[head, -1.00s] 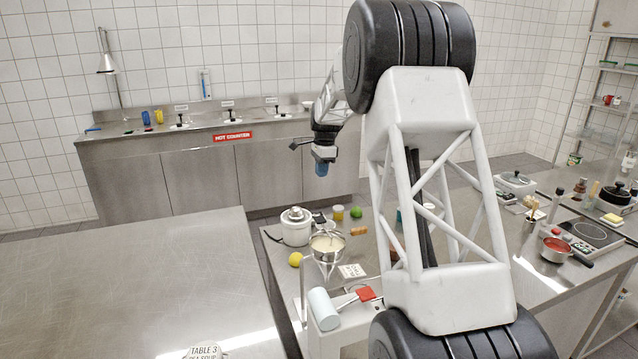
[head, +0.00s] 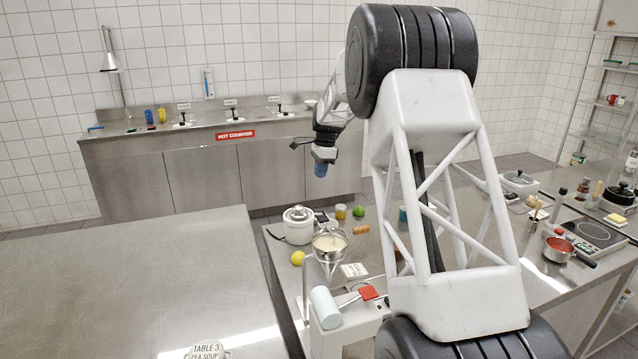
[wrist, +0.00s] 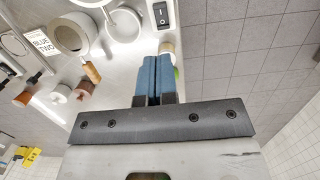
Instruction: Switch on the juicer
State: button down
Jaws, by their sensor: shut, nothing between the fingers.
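A white, rounded appliance with a lid, which I take for the juicer (head: 298,226), stands on the right-hand counter in the head view. A dark switch panel (head: 320,217) shows beside it. In the wrist view, a black rocker switch (wrist: 161,13) on a pale plate lies at the top, beyond my fingertips. A white round part (wrist: 124,26), perhaps of the juicer, lies left of it. My gripper (head: 321,169) hangs above and behind the juicer, pointing down, apart from it. In the wrist view its blue fingers (wrist: 158,62) are together, with nothing between them.
A metal bowl on a stand (head: 329,244), a lemon (head: 297,258), a yellow jar (head: 340,211), a green fruit (head: 358,211) and an orange-brown cylinder (head: 361,230) are close to the juicer. A red-headed tool (head: 368,292) lies nearer. The left steel table (head: 130,270) is mostly clear.

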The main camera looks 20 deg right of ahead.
jog(key=f, duration=0.4)
jog(key=a+f, duration=0.1)
jog(key=f, duration=0.3)
jog(key=a+f, duration=0.1)
jog(key=f, duration=0.4)
jog(key=shift+f, duration=0.1)
jog(key=shift+f, duration=0.1)
jog(key=shift+a+f+h, duration=0.15)
jog(key=shift+f+h, duration=0.05)
jog(key=shift+h, duration=0.2)
jog(key=shift+d, duration=0.25)
jog(key=shift+d+r, duration=0.25)
jog(key=shift+d, duration=0.35)
jog(key=shift+r, duration=0.1)
dwell(0.3)
